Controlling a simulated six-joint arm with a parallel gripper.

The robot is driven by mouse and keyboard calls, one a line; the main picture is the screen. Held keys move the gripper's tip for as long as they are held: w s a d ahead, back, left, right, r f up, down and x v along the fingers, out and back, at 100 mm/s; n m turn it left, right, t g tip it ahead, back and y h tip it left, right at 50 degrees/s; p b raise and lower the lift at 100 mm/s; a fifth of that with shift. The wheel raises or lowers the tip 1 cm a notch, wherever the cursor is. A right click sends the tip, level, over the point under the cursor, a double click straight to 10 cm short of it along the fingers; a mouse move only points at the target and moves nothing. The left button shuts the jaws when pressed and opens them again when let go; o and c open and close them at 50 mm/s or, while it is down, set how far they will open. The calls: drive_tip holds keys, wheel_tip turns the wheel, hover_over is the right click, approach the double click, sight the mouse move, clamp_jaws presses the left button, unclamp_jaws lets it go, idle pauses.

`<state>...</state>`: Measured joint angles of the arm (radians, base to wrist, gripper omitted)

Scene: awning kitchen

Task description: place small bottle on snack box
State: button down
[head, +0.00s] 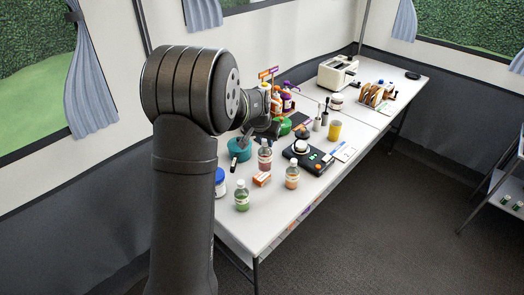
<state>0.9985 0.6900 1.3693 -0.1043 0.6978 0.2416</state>
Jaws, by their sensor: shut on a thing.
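A small bottle (265,157) with reddish contents and a grey cap is upright at my gripper (268,136). The jaws are shut at its cap, though the fingertips are small and partly hidden by my wrist. A small orange-and-white box (262,179), which looks like the snack box, lies on the table just below the bottle in the picture. I cannot tell the height of the bottle above the table.
An orange bottle (292,176) stands right of the box and a green bottle (242,197) stands in front. A black scale-like device (310,162), a teal bowl (239,150) and a yellow cup (334,131) are nearby. The front table corner (258,235) is clear.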

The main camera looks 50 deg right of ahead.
sight(262, 149)
drive_tip(key=shift+w+f, duration=0.4)
drive_tip(key=shift+w, duration=0.35)
drive_tip(key=shift+f, duration=2.1)
drive_tip(key=c, duration=1.3)
unclamp_jaws()
drive_tip(key=shift+o, duration=0.2)
drive_tip(key=v, duration=1.2)
drive_tip(key=shift+a, duration=0.15)
